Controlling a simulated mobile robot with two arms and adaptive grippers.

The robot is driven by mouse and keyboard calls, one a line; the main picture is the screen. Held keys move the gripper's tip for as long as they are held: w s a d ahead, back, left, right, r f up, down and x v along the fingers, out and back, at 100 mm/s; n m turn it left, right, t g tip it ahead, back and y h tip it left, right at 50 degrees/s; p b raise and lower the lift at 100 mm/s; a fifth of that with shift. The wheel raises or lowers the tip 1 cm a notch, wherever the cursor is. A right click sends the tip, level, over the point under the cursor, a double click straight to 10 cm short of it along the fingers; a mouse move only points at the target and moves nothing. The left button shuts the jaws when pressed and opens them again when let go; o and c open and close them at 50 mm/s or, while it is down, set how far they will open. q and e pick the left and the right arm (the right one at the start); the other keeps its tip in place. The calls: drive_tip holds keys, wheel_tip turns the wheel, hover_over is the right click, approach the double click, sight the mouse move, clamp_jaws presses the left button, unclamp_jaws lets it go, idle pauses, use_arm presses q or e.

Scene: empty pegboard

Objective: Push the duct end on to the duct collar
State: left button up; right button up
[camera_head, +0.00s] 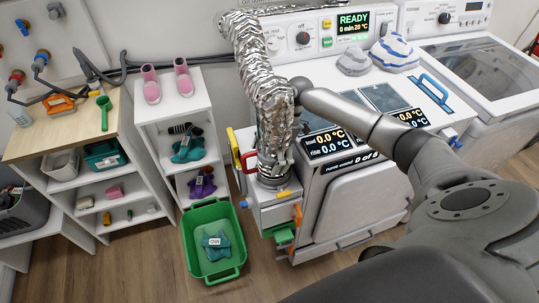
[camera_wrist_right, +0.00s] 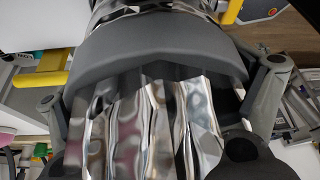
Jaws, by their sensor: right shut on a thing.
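The silver foil duct (camera_head: 262,75) hangs from the back left of the machine and runs down to its lower end above a small white unit with coloured handles. A round metallic rim, seemingly the duct collar (camera_head: 273,182), shows right under the duct's lower end; I cannot tell whether the duct is around it or only resting against it. My right gripper (camera_head: 284,112) is shut on the duct, with its fingers largely hidden by the foil. In the right wrist view the gripper (camera_wrist_right: 162,110) has grey fingers on both sides of the crinkled foil. My left gripper is not in view.
A white machine (camera_head: 345,205) with lit displays stands right of the duct. A green bin (camera_head: 215,265) with a teal item lies on the floor at left. Shelves (camera_head: 176,115) with shoes and small items stand left. A red handle (camera_head: 249,160) is close to the duct.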

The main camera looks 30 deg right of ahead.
drive_tip(key=shift+f, duration=0.3)
drive_tip(key=o, duration=0.8)
drive_tip(key=v, duration=1.2)
drive_tip(key=shift+s, duration=0.1)
